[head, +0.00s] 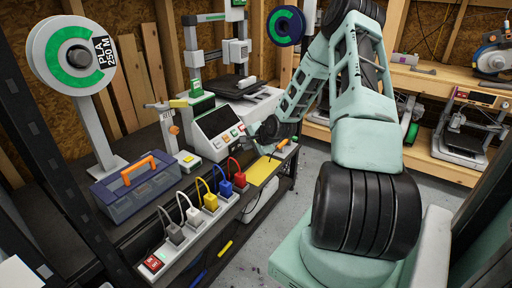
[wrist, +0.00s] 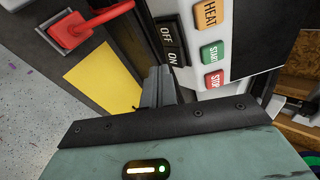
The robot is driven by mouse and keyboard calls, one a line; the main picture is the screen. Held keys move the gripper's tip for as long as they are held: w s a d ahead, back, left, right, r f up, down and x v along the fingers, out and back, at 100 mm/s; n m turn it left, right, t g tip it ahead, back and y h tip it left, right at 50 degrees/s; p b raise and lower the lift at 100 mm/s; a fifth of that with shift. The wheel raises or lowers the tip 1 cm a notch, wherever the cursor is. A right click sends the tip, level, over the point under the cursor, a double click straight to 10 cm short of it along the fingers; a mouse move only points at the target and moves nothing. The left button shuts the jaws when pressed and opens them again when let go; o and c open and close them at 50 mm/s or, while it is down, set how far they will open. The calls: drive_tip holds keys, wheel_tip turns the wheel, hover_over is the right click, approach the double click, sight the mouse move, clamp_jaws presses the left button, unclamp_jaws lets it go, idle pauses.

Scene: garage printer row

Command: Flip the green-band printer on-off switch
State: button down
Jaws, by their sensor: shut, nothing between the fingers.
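The printer (head: 218,122) stands on the dark bench, with a tilted screen, coloured buttons and green parts at its upper left. In the wrist view its white front panel (wrist: 238,18) shows a black rocker switch (wrist: 170,42) marked OFF and ON, beside the HEAT, START and STOP buttons. My gripper (head: 262,137) is at the right of the printer's front. In the wrist view my gripper (wrist: 157,84) is shut and empty, its tips just below the ON end of the switch. I cannot tell whether they touch it. The head view hides the switch behind my gripper.
A power strip (head: 160,265) with several coloured plugs runs along the bench front. A yellow plate (head: 263,171) lies below my gripper, with a red plug (wrist: 72,30) beside it. A blue toolbox (head: 135,185) and a spool (head: 75,55) stand left.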

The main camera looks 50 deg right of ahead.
drive_tip(key=shift+w+d, duration=0.15)
drive_tip(key=shift+w, duration=0.75)
drive_tip(key=shift+w+p, duration=0.15)
drive_tip(key=shift+p, duration=0.15)
drive_tip(key=shift+s+a, duration=0.3)
drive_tip(key=shift+a, duration=0.4)
